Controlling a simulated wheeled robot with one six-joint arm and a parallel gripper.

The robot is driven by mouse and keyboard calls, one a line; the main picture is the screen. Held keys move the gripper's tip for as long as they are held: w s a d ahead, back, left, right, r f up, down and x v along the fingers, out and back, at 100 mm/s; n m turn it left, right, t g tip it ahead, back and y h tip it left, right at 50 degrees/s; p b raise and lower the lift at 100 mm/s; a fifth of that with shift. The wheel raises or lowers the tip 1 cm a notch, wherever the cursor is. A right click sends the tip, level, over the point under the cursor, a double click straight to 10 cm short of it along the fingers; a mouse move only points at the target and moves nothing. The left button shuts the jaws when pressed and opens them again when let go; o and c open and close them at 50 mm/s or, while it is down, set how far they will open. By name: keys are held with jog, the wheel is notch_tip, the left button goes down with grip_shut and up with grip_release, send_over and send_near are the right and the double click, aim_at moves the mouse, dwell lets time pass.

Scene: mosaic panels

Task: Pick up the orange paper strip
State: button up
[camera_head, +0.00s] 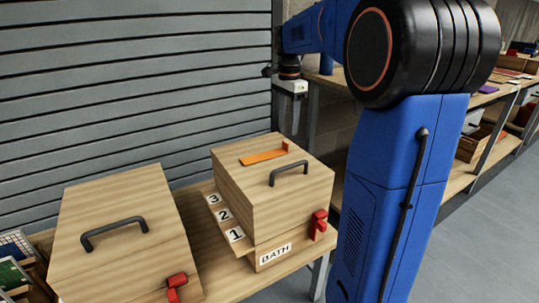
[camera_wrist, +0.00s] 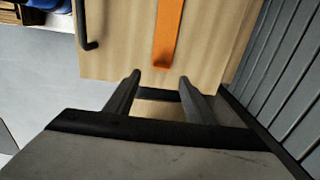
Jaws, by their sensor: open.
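The orange paper strip (camera_head: 264,156) lies on top of a closed wooden box (camera_head: 290,205), beside the box's dark handle. One end of the strip seems to turn up. In the wrist view the strip (camera_wrist: 168,32) runs down toward my gripper (camera_wrist: 159,80), its near end just beyond the fingertips and roughly between them. The gripper is open and nothing is between its fingers.
A second wooden box (camera_head: 125,245) with a dark handle and red latch stands at left. Cards numbered 1, 2 and 3 and a BATH label (camera_head: 275,254) sit by the first box. A grey slatted shutter (camera_head: 130,80) rises behind. Shelves (camera_head: 470,105) stand at right.

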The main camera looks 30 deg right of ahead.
aim_at(285, 143)
jog(key=shift+w+a+f, duration=0.1)
jog(key=shift+f, duration=1.65)
jog(key=shift+w+a+f, duration=0.1)
jog(key=shift+f, duration=1.6)
jog(key=c, duration=1.1)
